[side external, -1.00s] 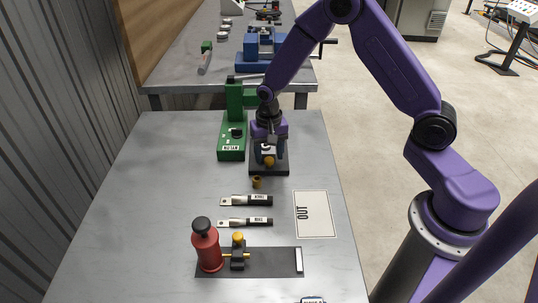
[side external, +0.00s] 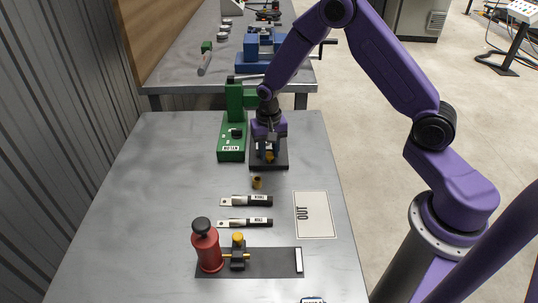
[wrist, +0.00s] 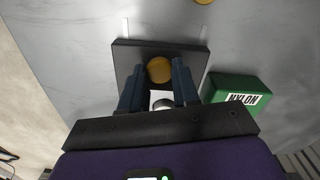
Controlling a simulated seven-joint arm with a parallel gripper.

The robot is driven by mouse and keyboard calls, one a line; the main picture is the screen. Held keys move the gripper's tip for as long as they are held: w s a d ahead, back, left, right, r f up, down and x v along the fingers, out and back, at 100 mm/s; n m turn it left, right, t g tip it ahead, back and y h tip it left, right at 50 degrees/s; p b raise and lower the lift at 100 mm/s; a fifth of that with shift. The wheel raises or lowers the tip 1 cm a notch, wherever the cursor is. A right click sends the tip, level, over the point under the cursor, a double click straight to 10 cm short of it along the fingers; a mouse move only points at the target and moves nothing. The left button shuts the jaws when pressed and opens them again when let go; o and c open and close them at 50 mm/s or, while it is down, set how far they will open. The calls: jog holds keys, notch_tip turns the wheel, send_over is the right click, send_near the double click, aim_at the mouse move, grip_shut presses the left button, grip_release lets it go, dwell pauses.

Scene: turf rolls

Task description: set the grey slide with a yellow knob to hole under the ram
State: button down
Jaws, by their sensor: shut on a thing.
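A dark grey plate (side external: 282,164) with an amber-yellow knob (side external: 270,156) lies beside the green press (side external: 231,150), at its right. In the wrist view, the plate (wrist: 122,56) has two pale strips running from its far edge. My gripper (side external: 269,151) is over the plate, pointing down, its fingers shut on the knob (wrist: 159,70). A white patch (wrist: 158,96) and a grey round part show between the fingers. The ram and any hole beneath it are hidden by my gripper. Another yellow knob (side external: 238,237) tops a dark block beside a red cylinder.
The red cylinder (side external: 206,250) stands on a dark strip (side external: 275,262) at the front. Two black-handled tools (side external: 255,201), a small brass piece (side external: 257,182) and a white OUT card (side external: 316,221) lie between. The table's left side is clear. A second bench stands behind.

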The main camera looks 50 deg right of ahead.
jog(key=w+d, duration=0.7)
jog(key=shift+w+d, duration=0.25)
jog(key=shift+w, duration=0.1)
jog(key=c, duration=0.8)
grip_release()
jog(key=shift+r, duration=0.1)
notch_tip(320, 180, up, 17)
jog(key=shift+r, duration=0.15)
